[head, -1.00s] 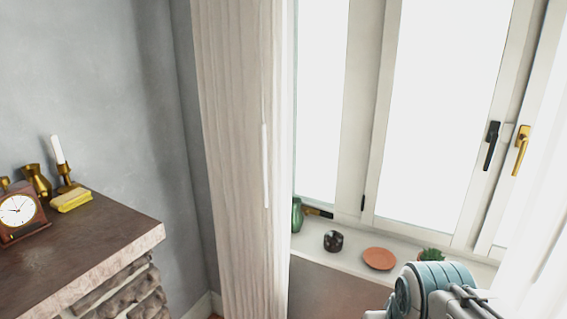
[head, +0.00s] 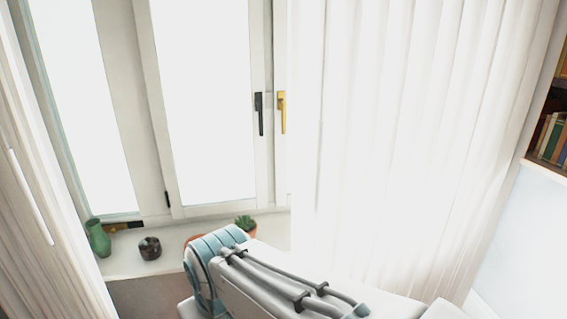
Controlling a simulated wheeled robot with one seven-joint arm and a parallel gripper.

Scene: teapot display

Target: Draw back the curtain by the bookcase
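A white pleated curtain (head: 400,130) hangs over the right part of the window, beside the bookcase (head: 551,125) at the right edge. Its left edge hangs just right of the brass window handle. A second curtain (head: 45,200), beige, with a pale upright rod on it, hangs at the far left. My arm reaches up from the bottom, in front of the sill and the white curtain's lower part. My gripper is not in view.
The window sill (head: 125,264) holds a green vase (head: 98,238), a dark round pot (head: 150,248) and a small plant (head: 245,224). A black handle (head: 259,114) and a brass handle (head: 282,112) stick out from the window frames. A pale wall lies below the bookcase.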

